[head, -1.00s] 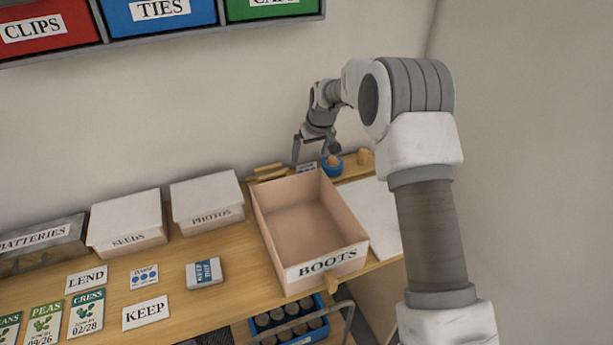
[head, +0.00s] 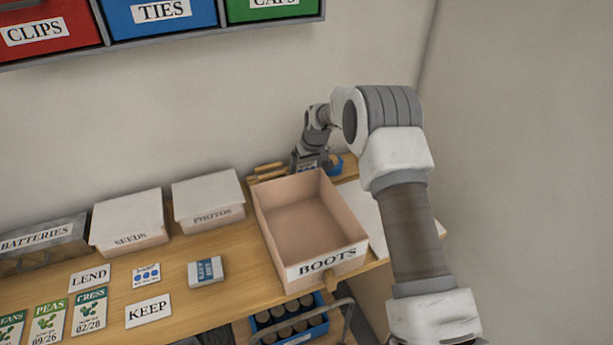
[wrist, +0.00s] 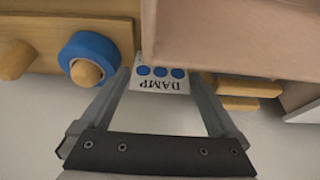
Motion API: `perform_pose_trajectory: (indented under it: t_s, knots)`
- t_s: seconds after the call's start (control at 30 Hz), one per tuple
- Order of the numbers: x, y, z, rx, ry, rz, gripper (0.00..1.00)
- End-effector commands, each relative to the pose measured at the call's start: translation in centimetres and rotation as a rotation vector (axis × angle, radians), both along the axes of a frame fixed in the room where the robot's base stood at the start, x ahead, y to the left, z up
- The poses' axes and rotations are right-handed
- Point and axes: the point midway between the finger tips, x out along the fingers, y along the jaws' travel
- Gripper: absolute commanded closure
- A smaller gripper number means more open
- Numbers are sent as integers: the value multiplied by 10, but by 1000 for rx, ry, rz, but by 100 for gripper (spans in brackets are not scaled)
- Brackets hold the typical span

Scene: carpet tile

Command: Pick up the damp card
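The damp card (wrist: 161,85) is a small white card with blue dots and the word DAMP. In the wrist view it lies between my finger ends, its far part covered by the wall of the BOOTS box. My gripper (wrist: 163,77) is open, one finger on each side of the card; I cannot tell whether either touches it. In the head view my gripper (head: 308,166) is low behind the BOOTS box and mostly hides the card.
The open BOOTS box (head: 326,258) stands close in front of the card. A blue ring around a wooden peg (wrist: 86,73) is beside one finger, and wooden bars (wrist: 232,94) are beside the other. A COUNT-like dotted card (head: 146,275) and KEEP card (head: 148,311) lie at left.

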Motion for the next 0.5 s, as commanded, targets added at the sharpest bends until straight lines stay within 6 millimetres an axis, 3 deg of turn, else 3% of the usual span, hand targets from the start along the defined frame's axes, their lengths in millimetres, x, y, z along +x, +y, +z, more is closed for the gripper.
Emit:
perform_pose_trajectory:
  t_s: [0.07,0.33,0.5]
  knots:
    - [0,0,0,0,0,0,20]
    - [0,0,0,0,0,0,68]
    - [0,0,0,0,0,0,70]
